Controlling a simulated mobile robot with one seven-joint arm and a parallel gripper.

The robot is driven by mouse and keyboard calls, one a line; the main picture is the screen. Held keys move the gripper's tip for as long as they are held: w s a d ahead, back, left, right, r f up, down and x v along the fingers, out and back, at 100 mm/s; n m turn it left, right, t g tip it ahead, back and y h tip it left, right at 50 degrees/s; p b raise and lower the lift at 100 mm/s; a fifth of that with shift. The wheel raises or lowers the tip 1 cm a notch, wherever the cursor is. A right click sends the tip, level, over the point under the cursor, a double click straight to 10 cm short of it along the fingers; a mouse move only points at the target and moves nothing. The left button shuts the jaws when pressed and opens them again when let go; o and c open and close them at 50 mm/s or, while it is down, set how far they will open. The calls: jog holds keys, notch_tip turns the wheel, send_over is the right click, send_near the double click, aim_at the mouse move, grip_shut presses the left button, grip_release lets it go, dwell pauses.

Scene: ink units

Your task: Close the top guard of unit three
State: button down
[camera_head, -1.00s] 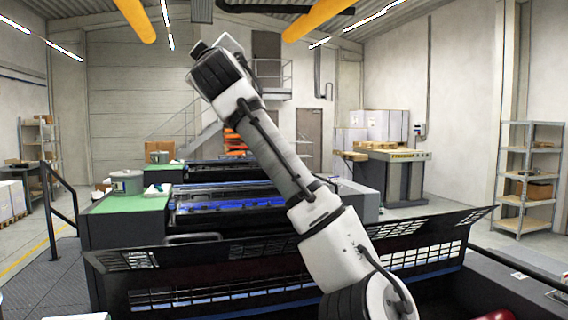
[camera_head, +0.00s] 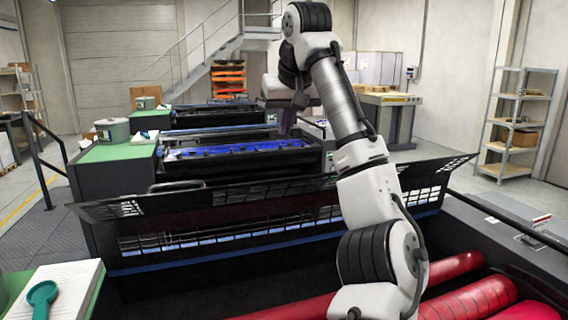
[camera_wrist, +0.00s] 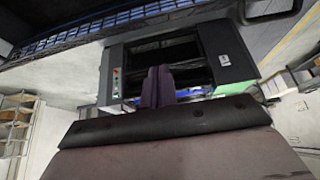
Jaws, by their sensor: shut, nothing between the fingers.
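A dark slotted guard (camera_head: 270,215) stands raised and tilted across the nearest unit in the head view. Its slots also show along the top of the wrist view (camera_wrist: 130,22). Red rollers (camera_head: 470,300) are exposed in front of it. I see no number marking which unit is three. My gripper (camera_head: 286,126) hangs above and beyond the guard's top edge in the head view, pointing down and apart from it. In the wrist view its two purple-grey fingers (camera_wrist: 158,86) are together and empty. My arm covers part of the guard's right side.
More units with blue-lit interiors (camera_head: 240,148) stand behind in a row. A notepad (camera_head: 62,290) and a teal magnifier-like tool (camera_head: 42,296) lie at the lower left. A grey pot (camera_head: 112,130) stands on a green top. A black handrail (camera_head: 40,155) is at the left; shelves (camera_head: 515,120) at the right.

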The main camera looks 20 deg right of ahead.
jog(key=p, duration=0.2)
send_over(283, 181)
jog(key=w, duration=0.3)
notch_tip(283, 181, down, 7)
jog(key=shift+s+d+f, duration=0.1)
jog(key=shift+s+d, duration=0.05)
jog(key=shift+s+f, duration=0.55)
jog(key=shift+s, duration=0.3)
jog(key=shift+s+f, duration=0.7)
jog(key=shift+f, duration=0.2)
